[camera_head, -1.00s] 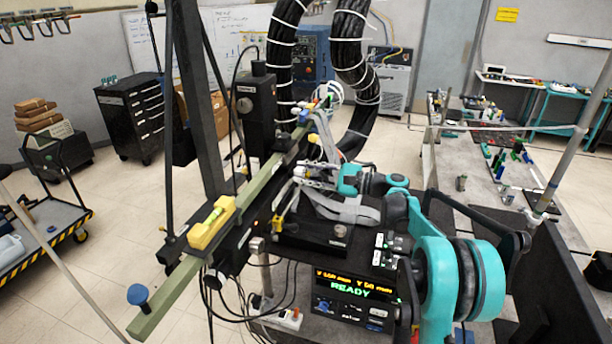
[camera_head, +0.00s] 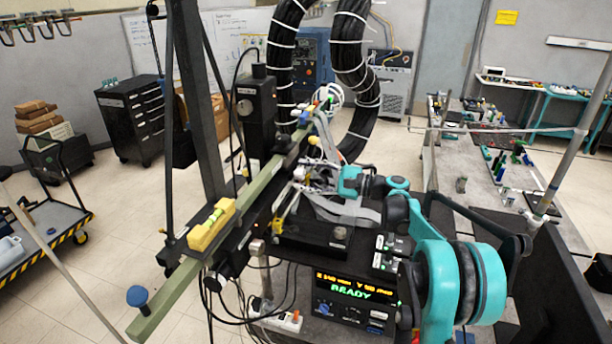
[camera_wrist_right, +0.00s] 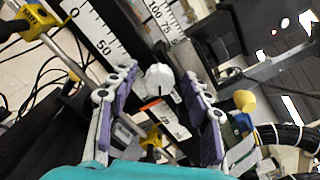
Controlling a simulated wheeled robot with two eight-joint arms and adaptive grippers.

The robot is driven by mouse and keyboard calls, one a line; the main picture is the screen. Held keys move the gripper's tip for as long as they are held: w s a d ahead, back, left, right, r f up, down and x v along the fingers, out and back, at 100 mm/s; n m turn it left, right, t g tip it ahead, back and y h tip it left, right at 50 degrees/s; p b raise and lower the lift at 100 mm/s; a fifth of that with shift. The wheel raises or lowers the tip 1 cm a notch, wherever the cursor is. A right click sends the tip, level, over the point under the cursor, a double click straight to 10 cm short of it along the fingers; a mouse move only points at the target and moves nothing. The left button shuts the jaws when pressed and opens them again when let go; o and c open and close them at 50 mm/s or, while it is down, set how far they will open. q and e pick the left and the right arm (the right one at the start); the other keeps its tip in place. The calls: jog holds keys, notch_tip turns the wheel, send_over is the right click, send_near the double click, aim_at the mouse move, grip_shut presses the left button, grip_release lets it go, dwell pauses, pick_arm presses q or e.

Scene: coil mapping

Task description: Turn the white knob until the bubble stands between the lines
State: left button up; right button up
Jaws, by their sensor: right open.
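The white knob (camera_wrist_right: 160,77) shows in the right wrist view, between the fingertips of my right gripper (camera_wrist_right: 158,84). The purple-padded fingers are apart, with a visible gap on each side of the knob. In the head view my right gripper (camera_head: 308,172) reaches in from the right beside the long green beam (camera_head: 262,182); the knob is hard to pick out there. A yellow spirit level (camera_head: 205,230) with a small green vial (camera_head: 217,215) sits on the beam. The bubble and lines are too small to read. My left gripper is out of view.
A display box (camera_head: 355,292) reading READY stands in front of my right arm. Thick black hoses (camera_head: 350,80) hang behind the gripper. A black post (camera_head: 195,100) rises beside the beam. White scales (camera_wrist_right: 98,38) lie near the knob in the right wrist view.

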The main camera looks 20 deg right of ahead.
jog(key=v, duration=1.2)
jog(key=s+a+f+n+g+h, duration=0.2)
jog(key=s+a+f+h, duration=0.1)
jog(key=s+a, duration=0.3)
jog(key=s+a+f+n+g+h, duration=0.1)
jog(key=s+a+f+n+h, duration=0.2)
jog(key=a, duration=0.6)
jog(key=s+a+f+n+g+h, duration=0.15)
jog(key=s+f+n+h, duration=0.3)
jog(key=s, duration=0.65)
jog(key=s+d+f+n+t+h, duration=0.2)
jog(key=s+d+f+n+h, duration=0.15)
jog(key=s+f+n, duration=0.4)
notch_tip(320, 180, down, 20)
jog(key=s+m+h+b, duration=0.1)
jog(key=s+b, duration=0.1)
jog(key=b, duration=1.9)
jog(key=shift+s, duration=0.15)
jog(key=shift+a+r, duration=0.1)
jog(key=shift+a, duration=0.05)
